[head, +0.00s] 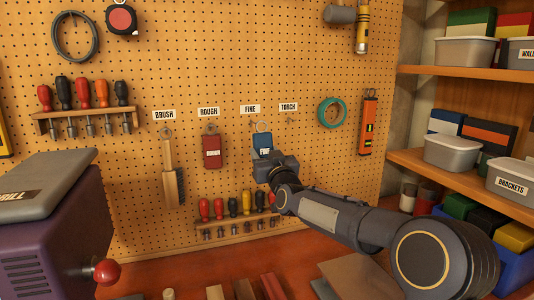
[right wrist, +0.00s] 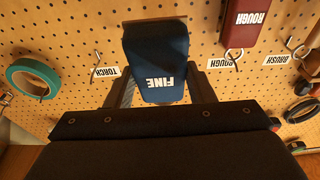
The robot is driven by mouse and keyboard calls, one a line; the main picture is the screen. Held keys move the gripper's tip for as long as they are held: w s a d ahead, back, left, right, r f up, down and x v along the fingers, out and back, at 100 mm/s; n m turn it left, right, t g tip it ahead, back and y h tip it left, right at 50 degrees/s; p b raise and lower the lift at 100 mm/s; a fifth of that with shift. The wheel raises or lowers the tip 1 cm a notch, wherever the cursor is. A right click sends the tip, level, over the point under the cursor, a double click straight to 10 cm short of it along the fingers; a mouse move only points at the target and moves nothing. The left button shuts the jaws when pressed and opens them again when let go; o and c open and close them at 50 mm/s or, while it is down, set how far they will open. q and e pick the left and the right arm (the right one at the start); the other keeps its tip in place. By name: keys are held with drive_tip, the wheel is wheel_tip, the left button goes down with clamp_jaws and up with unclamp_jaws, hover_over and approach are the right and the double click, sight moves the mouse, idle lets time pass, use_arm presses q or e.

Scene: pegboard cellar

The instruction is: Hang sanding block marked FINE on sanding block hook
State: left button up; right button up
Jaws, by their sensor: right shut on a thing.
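The blue sanding block marked FINE (head: 263,141) is upright in front of the pegboard, with a metal ring at its top. My right gripper (head: 266,156) is shut on its lower part. In the right wrist view, which is upside down, the block (right wrist: 155,50) stands between my two fingers. The ring (head: 262,126) is just below the FINE label (head: 250,109), at the hook's place. The hook is too small to make out, and I cannot tell whether the ring is around it or in front of it. My left gripper is out of view.
The red ROUGH block (head: 211,150) and the brush (head: 172,170) hang to the left. The TORCH hook (head: 290,121) is bare, with green tape (head: 332,112) beyond it. A screwdriver rack (head: 235,225) is below. Shelves (head: 470,165) stand at right.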

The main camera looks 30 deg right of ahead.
drive_tip(key=w+d+f+p, duration=0.1)
drive_tip(key=w+p, duration=0.2)
drive_tip(key=w, duration=0.4)
drive_tip(key=shift+w+d+f, duration=0.15)
drive_tip(key=shift+w+d, duration=0.15)
drive_tip(key=shift+d, duration=0.1)
idle(0.5)
idle(0.6)
drive_tip(key=o, duration=1.4)
drive_tip(key=shift+o, duration=0.2)
